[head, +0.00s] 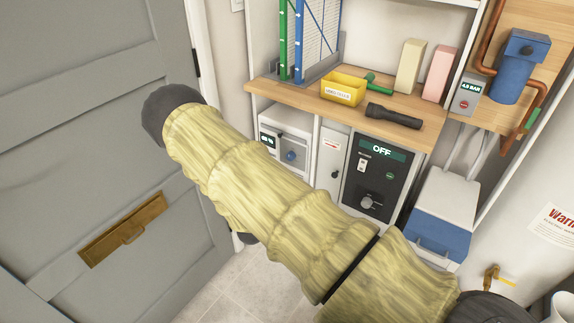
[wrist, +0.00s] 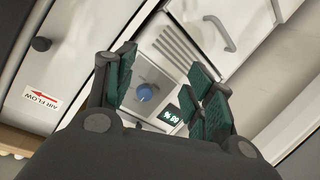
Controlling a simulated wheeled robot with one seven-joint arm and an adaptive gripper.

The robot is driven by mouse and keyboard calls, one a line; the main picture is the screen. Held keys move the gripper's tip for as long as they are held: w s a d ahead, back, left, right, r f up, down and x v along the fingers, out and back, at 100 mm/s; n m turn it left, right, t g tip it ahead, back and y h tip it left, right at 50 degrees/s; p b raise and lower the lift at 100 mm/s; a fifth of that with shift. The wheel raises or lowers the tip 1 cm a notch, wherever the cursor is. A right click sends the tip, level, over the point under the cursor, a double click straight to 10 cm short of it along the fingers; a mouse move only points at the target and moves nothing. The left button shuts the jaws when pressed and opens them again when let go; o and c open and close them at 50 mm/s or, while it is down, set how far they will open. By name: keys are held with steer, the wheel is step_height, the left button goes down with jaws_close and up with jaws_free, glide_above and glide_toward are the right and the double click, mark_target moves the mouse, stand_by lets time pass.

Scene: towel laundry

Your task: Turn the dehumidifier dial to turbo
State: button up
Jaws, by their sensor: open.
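The dehumidifier (head: 287,130) is a white box on the lower shelf at the left of the cabinet in the head view. Its small display (head: 268,139) and blue dial (head: 290,156) are on its front. In the wrist view the blue dial (wrist: 145,92) lies between my fingers, closer to the left one, with the display (wrist: 171,115) reading 60 % upside down beside it. My gripper (wrist: 162,85) is open and empty, facing the front panel; I cannot tell the exact gap to the dial. The dial's markings are too small to read. My sleeved arm hides the gripper in the head view.
A white panel with an AIR FLOW label (wrist: 42,100) and a black knob (wrist: 40,44) is beside the dehumidifier. A dark control unit (head: 378,180) reading OFF stands to its right. The wooden counter (head: 300,97) overhangs it, holding a yellow bin (head: 343,89) and a flashlight (head: 393,117).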

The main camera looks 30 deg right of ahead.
mark_target(289, 158)
steer(key=w+r+m+g+h+b, duration=0.2)
steer(key=w+r+m+h, duration=0.3)
steer(key=w, duration=0.3)
steer(key=shift+y, duration=0.4)
steer(key=x, duration=0.3)
steer(key=r+x, duration=0.1)
steer(key=x, duration=0.2)
steer(key=p+x, duration=0.1)
steer(key=x, duration=0.2)
steer(key=shift+w+d+r, duration=0.15)
steer(key=shift+d, duration=0.15)
steer(key=c, duration=1)
